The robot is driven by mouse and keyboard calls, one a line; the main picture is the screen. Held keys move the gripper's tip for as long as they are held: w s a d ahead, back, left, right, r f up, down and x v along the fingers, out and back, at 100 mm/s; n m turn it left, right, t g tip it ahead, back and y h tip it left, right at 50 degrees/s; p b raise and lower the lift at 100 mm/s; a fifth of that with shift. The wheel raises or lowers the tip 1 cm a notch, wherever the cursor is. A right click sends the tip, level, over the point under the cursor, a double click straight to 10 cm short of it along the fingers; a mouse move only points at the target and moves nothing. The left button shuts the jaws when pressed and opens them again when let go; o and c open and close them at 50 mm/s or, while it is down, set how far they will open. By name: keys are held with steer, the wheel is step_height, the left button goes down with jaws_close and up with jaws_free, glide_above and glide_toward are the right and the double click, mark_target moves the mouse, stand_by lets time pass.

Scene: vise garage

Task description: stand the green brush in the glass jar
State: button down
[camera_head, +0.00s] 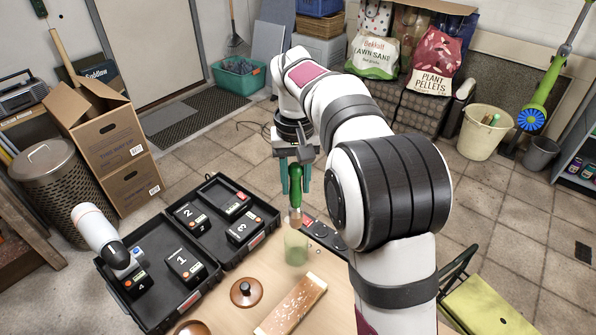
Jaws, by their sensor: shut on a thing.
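The green brush (296,180) hangs roughly upright, its green handle up and its brown-tipped head down. My gripper (299,160) is shut on the upper end of the handle; the jaws are small and dark in this view. The glass jar (296,248) stands on the wooden table directly below the brush in the picture. It is clear with a greenish tint. The brush head shows just above the jar's rim; from this single view I cannot tell whether it is over the opening or apart from it in depth.
An open black case (212,270) with numbered black blocks lies left of the jar. A dark strip with round knobs (325,236) is right of it. A round-knobbed lid (246,292) and a wooden board (291,305) lie in front. My arm covers the table's right side.

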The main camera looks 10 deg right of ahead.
mark_target(296, 166)
steer(key=shift+f, duration=4.75)
steer(key=shift+c, duration=2.3)
jaws_free()
step_height(296, 166, up, 16)
steer(key=shift+f, duration=0.1)
steer(key=s+d+f+m+y, duration=0.1)
steer(key=s+f, duration=0.3)
steer(key=s, duration=1.2)
steer(key=s+d+f+m, duration=0.1)
steer(key=s+f+m, duration=0.3)
steer(key=s, duration=1.2)
steer(key=shift+f+m+y, duration=0.3)
steer(key=shift+f+y, duration=0.1)
steer(key=shift+f, duration=0.15)
